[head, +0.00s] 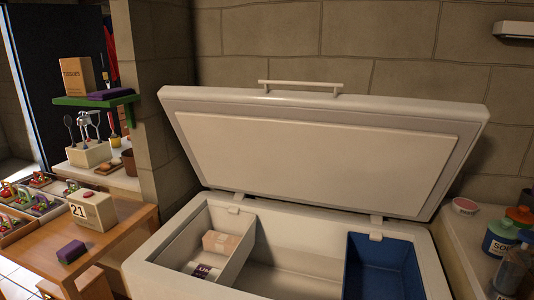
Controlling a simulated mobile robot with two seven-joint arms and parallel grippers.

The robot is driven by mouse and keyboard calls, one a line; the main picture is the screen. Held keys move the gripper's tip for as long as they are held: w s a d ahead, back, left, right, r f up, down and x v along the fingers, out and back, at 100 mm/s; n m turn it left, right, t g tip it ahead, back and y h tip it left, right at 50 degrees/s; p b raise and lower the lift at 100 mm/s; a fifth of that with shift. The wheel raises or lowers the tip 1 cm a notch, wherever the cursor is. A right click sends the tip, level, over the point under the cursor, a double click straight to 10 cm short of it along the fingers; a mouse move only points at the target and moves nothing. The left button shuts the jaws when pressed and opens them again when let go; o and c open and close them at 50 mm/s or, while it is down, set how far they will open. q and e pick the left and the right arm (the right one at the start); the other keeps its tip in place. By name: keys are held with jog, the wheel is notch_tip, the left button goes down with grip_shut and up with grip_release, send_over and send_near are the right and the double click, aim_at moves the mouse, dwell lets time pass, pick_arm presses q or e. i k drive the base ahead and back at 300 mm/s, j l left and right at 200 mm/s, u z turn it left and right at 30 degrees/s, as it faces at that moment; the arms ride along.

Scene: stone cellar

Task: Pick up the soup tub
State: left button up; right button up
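A tub with a green lid and a pale label reading "SOU" (500,240), which I take to be the soup tub, stands upright on the pale counter at the right edge. Its right side is partly hidden by things beside and in front of it. Neither of my grippers is in view, and nothing is seen touching the tub.
An open chest freezer (185,230) fills the middle, its lid (320,140) raised. It holds a pinkish carton (221,242), a purple-labelled pack (203,271) and a blue bin (385,266). A small pink-and-white bowl (465,207) sits behind the tub. A wooden table (120,232) stands left.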

aim_at(496, 247)
jog(key=z, duration=1.6)
